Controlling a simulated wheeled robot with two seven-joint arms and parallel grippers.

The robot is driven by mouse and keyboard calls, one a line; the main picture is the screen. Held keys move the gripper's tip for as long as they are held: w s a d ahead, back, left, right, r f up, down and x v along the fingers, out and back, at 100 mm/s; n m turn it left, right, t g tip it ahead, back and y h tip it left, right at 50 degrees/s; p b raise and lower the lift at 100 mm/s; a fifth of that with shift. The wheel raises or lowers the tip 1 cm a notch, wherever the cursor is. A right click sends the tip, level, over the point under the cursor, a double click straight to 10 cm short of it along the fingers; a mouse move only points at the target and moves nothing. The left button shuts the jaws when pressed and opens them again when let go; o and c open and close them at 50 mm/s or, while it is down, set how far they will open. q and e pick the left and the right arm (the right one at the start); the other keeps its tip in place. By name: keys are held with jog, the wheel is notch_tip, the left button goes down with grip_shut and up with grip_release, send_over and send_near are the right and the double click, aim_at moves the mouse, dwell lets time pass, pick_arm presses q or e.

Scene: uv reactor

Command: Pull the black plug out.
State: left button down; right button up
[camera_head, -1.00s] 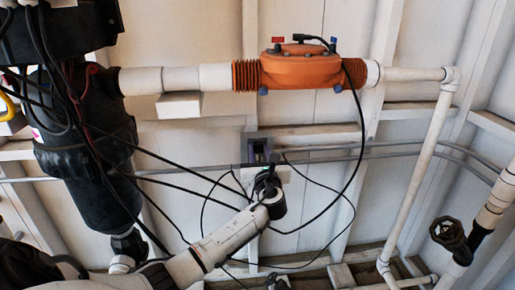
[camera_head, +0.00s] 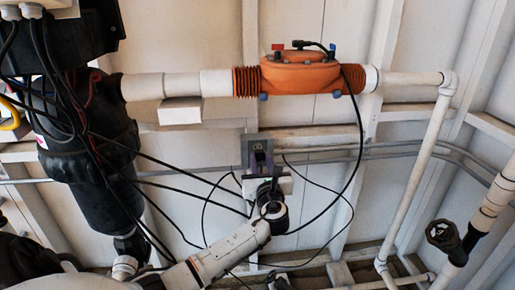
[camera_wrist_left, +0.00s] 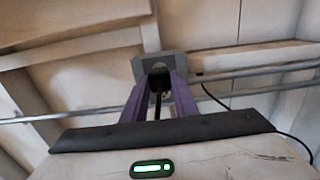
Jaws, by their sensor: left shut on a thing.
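The grey outlet box (camera_head: 247,151) is on the wall below the orange unit. It also shows in the left wrist view (camera_wrist_left: 142,65). My left gripper (camera_head: 262,165) is in front of the box, its arm coming up from the lower left. In the left wrist view its two purple fingers (camera_wrist_left: 158,82) are shut on the black plug (camera_wrist_left: 157,80), which shows as a dark shape between them. The plug's front end is hidden, so I cannot tell whether it is still in the socket. My right gripper is not in view.
A thin black cable (camera_head: 360,135) loops from the orange unit (camera_head: 300,75) down towards the gripper. Several black cables run from the black canister (camera_head: 85,130) at left. Grey conduits cross the wall behind. A white pipe (camera_head: 418,180) stands at right.

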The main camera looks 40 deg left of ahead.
pick_arm(q)
jog(key=shift+s+d+p, duration=0.4)
jog(key=shift+d, duration=0.2)
jog(key=shift+s+d, duration=0.3)
